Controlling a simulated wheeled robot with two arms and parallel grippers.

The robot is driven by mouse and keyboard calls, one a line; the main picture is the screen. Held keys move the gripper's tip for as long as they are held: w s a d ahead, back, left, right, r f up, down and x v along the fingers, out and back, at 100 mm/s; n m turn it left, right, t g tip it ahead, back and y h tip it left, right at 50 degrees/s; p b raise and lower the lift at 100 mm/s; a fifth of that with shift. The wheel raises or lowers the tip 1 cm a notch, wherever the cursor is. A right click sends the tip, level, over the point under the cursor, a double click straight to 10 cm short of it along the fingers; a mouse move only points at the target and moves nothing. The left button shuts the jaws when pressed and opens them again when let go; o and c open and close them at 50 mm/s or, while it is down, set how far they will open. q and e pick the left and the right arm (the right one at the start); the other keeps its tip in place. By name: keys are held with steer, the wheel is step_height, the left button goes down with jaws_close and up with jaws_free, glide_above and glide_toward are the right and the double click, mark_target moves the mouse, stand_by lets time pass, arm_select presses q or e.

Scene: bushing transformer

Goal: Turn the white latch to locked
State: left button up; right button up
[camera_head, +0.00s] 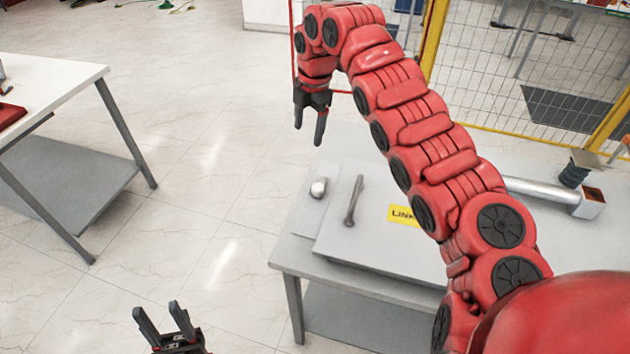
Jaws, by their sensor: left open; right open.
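A small white rounded piece, which looks like the white latch (318,188), sits near the left edge of the grey panel on the table. Whether it is locked cannot be told at this size. Beside it, to the right, a grey lever (353,201) stands up from the panel. My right gripper (310,126) hangs above and behind the white piece, fingers down, open and empty, apart from it. My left gripper (157,318) is low at the bottom left, over the floor, open and empty, far from the panel.
A yellow-framed mesh fence (480,70) stands behind. Another white table (55,82) is at the left, with clear floor between.

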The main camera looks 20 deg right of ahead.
mark_target(318, 187)
steer(key=shift+n+g+h, duration=0.4)
steer(key=shift+g, duration=0.3)
steer(key=s+f+p, duration=0.1)
steer(key=f, duration=0.4)
steer(key=s+d+f+p, duration=0.1)
steer(key=f+p, duration=0.1)
steer(key=f, duration=0.3)
steer(key=s+f+p, duration=0.1)
steer(key=f, duration=0.4)
steer(key=shift+d+f, duration=0.2)
steer(key=shift+d, duration=0.05)
steer(key=shift+f+p, duration=0.3)
steer(key=shift+f, duration=0.3)
jaws_close()
